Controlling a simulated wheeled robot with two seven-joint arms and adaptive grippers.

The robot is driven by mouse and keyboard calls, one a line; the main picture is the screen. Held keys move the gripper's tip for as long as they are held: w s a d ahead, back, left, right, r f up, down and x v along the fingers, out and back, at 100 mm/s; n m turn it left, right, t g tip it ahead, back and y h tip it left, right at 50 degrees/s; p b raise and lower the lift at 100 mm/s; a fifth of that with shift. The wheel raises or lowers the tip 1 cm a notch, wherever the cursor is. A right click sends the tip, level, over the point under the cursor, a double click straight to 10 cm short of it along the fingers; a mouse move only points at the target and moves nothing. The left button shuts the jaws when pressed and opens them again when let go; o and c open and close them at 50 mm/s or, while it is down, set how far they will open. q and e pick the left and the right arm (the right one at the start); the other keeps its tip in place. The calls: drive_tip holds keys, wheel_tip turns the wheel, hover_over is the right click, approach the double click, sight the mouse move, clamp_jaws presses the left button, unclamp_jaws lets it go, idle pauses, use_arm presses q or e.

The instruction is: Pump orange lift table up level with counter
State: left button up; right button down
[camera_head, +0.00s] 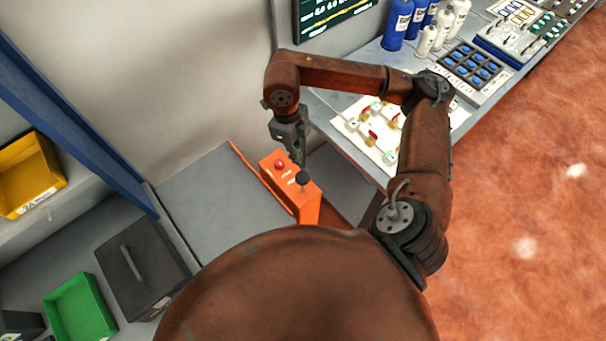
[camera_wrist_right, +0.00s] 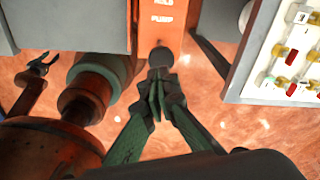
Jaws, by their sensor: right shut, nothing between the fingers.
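The orange lift table shows a grey top (camera_head: 215,190) and an orange control box (camera_head: 308,205) at its right. The box carries a red button (camera_head: 281,164) and a lever with a black knob (camera_head: 303,178). In the right wrist view the orange panel (camera_wrist_right: 162,35) reads HOLD and PUMP, with the knob (camera_wrist_right: 160,56) below the words. My right gripper (camera_head: 301,160) is shut and empty, its fingertips (camera_wrist_right: 158,85) pointing at the knob. I cannot tell whether they touch it. The counter (camera_head: 325,98) stands to the right; the height difference is unclear.
A white valve panel (camera_head: 365,135), button panel (camera_head: 470,68) and bottles stand on the counter. A blue post (camera_head: 85,115), yellow bin (camera_head: 30,178), dark box (camera_head: 143,262) and green bin (camera_head: 80,310) are at the left. The reddish floor (camera_head: 520,200) is clear at right.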

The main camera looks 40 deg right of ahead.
sight(301, 176)
drive_tip(key=shift+s+r, duration=0.15)
idle(0.3)
drive_tip(key=shift+s+d+f+b, duration=0.15)
drive_tip(key=shift+f+b, duration=0.7)
drive_tip(key=shift+f, duration=0.95)
drive_tip(key=shift+s+d+f+b, duration=0.15)
drive_tip(key=shift+f+b, duration=0.65)
drive_tip(key=shift+f, duration=0.95)
drive_tip(key=shift+a, duration=0.1)
